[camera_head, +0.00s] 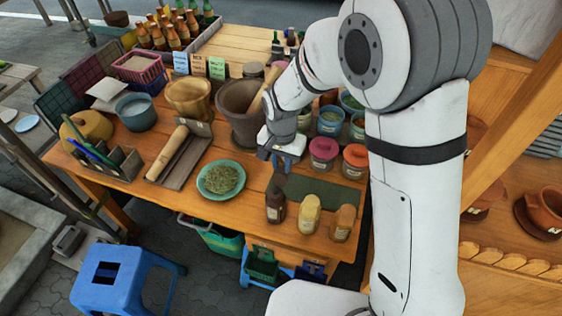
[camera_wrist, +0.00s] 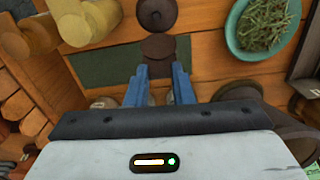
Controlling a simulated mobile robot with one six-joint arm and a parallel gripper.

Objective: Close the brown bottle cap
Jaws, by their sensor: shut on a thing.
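The dark brown bottle (camera_head: 276,209) stands upright near the table's front edge, left of two yellowish bottles. It also shows at the top of the wrist view (camera_wrist: 157,13). A dark brown cap (camera_wrist: 158,47) is at the tips of my blue fingers (camera_wrist: 160,73). In the head view the cap (camera_head: 278,181) appears just above and behind the bottle, below my gripper (camera_head: 279,164). My gripper is shut on the cap. I cannot tell whether the cap touches the bottle. The far finger is partly hidden in the head view.
A yellow bottle (camera_head: 308,215) and an orange-brown bottle (camera_head: 343,223) stand to the right. A green plate of herbs (camera_head: 221,178) lies left. A dark green mat (camera_head: 336,190) is bare.

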